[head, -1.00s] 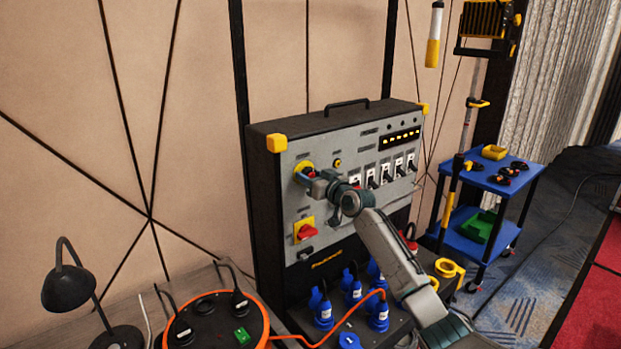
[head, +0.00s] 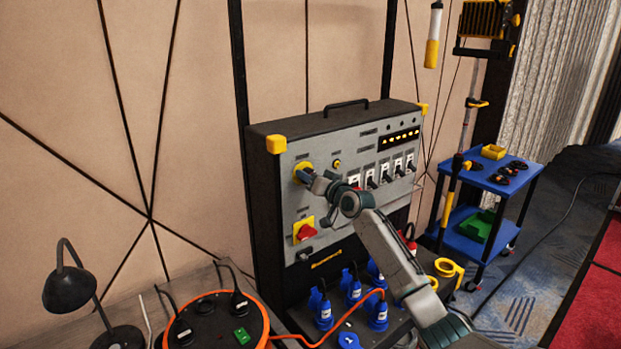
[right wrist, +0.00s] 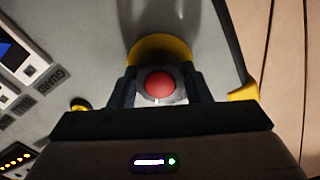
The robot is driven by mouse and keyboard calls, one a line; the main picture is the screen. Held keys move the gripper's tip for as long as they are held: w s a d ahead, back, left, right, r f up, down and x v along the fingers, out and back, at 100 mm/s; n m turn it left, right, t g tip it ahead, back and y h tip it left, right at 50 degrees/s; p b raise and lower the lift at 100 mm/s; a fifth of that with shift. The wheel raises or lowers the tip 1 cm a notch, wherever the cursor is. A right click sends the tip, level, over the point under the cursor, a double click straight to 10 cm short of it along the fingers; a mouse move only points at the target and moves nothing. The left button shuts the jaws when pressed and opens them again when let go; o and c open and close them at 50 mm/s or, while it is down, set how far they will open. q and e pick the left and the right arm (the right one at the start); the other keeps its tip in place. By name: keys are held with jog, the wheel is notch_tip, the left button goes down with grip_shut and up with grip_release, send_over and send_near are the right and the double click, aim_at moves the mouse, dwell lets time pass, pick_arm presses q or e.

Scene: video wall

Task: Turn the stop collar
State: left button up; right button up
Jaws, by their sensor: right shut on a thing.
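The stop collar (right wrist: 143,91) is a grey ring around a red button (right wrist: 159,85). It sits on a round yellow base (right wrist: 160,47) on the grey panel, and the yellow base also shows at the panel's upper left in the head view (head: 300,167). My right gripper (right wrist: 160,88) is shut on the collar, with one dark finger on each side. In the head view my right gripper (head: 306,177) reaches the panel from the right and hides most of the collar and button. My left gripper is not in view.
Below on the panel is a red rotary switch (head: 306,231) on a yellow plate. Several breaker switches (head: 370,175) stand right of my gripper. Blue plugs (head: 352,288) fill the ledge below. A cable reel (head: 212,318) and black lamp (head: 70,288) stand at lower left.

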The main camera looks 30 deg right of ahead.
jog(key=o, duration=1)
jog(key=shift+w, duration=0.1)
jog(key=shift+s+f, duration=0.1)
jog(key=shift+s, duration=0.4)
jog(key=s+b, duration=0.3)
jog(key=s, duration=0.6)
jog(key=shift+s+d, duration=0.35)
jog(key=shift+s, duration=0.05)
